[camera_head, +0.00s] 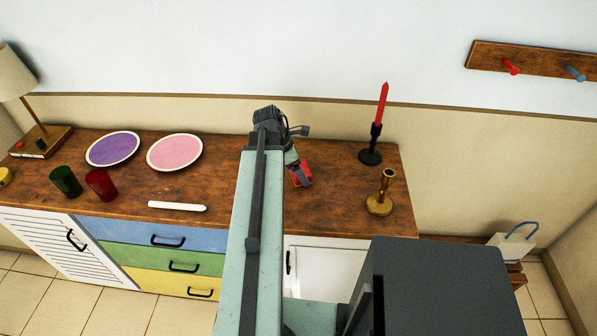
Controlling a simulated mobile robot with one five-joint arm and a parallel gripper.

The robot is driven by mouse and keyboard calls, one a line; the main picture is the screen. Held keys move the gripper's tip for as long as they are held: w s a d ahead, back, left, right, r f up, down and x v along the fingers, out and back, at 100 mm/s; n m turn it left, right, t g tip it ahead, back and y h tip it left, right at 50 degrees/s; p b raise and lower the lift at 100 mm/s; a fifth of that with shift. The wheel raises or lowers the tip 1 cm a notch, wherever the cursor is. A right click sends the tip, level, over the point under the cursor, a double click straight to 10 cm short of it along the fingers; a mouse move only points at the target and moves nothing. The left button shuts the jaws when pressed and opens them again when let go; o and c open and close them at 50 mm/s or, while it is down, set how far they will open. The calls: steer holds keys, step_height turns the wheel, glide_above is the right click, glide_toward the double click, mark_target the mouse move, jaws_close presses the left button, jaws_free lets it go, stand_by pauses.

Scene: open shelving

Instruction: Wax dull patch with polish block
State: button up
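My gripper (296,164) hangs over the middle of the wooden sideboard top (225,186), partly hidden by my arm. A small red piece (302,176) shows at its lower end, at or just above the wood. I cannot tell whether this is the polish block or whether the fingers are shut on it. A white bar (177,206) lies near the front edge, left of my arm. The wood has mottled lighter and darker areas. No dull patch stands out clearly, and my arm covers part of the top.
Purple (113,149) and pink (175,152) plates, green (66,181) and red (101,184) cups and a lamp (40,140) stand left. A black holder (371,155) with a red candle (382,105) and a brass candlestick (380,202) stand right of my gripper.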

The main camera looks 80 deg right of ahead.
steer(key=shift+d, duration=0.35)
steer(key=shift+w+a, duration=0.2)
steer(key=shift+w, duration=2.6)
steer(key=shift+w+a, duration=0.15)
steer(key=shift+w, duration=2.65)
steer(key=shift+w+a, duration=0.2)
steer(key=shift+w, duration=2.6)
steer(key=shift+w+d, duration=0.1)
steer(key=shift+d, duration=1)
steer(key=shift+s+d, duration=0.15)
steer(key=shift+s, duration=2.65)
steer(key=shift+s+d, duration=0.15)
steer(key=shift+s, duration=2.7)
steer(key=shift+s+d, duration=0.15)
steer(key=shift+s, duration=2.65)
steer(key=shift+r, duration=0.1)
step_height(320, 180, up, 6)
steer(key=p, duration=0.6)
